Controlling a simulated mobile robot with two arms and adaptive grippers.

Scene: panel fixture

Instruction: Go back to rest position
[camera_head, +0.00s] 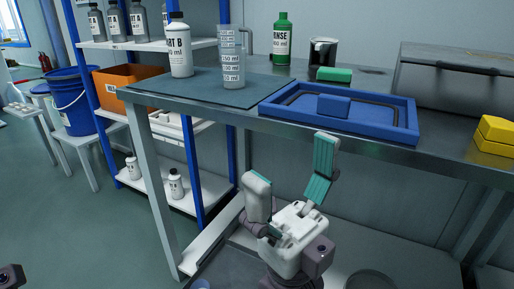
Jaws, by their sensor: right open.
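My right gripper (290,182) is in the lower middle of the head view, in front of the table's front edge and below its top. Its two teal-padded fingers are spread apart, with nothing between them. A small dark part at the bottom left corner may belong to my left arm, but its gripper does not show. The steel table (228,119) stands just beyond the right gripper, which appears clear of it.
On the table are a Part B bottle (180,50), a measuring jug (230,62), a green Rinse bottle (282,42) and a blue tray (392,136) holding a blue block (333,105). Yellow blocks (496,135) sit at right. A blue-framed shelf (88,85) stands left. Floor is free at lower left.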

